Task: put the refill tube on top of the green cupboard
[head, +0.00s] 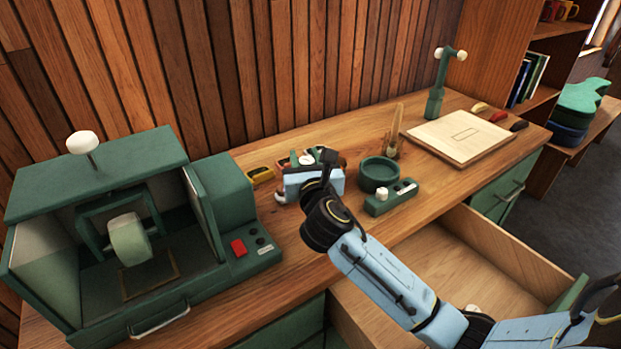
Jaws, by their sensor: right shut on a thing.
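My right gripper (312,183) is low over the middle of the wooden bench, its arm reaching in from the lower right. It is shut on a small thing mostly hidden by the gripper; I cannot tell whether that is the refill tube. No other thing in view is clearly a refill tube. Green cabinet fronts (497,202) show under the bench at the right; I cannot tell whether they belong to the green cupboard. My left gripper is not in view.
A green open-fronted housing (128,158) with a pale wheel stands at left. A round green dish (379,173), a small green block with knobs (390,197), a pale board (465,138) and a green stand (434,104) are to the right. An open drawer (512,238) juts out in front.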

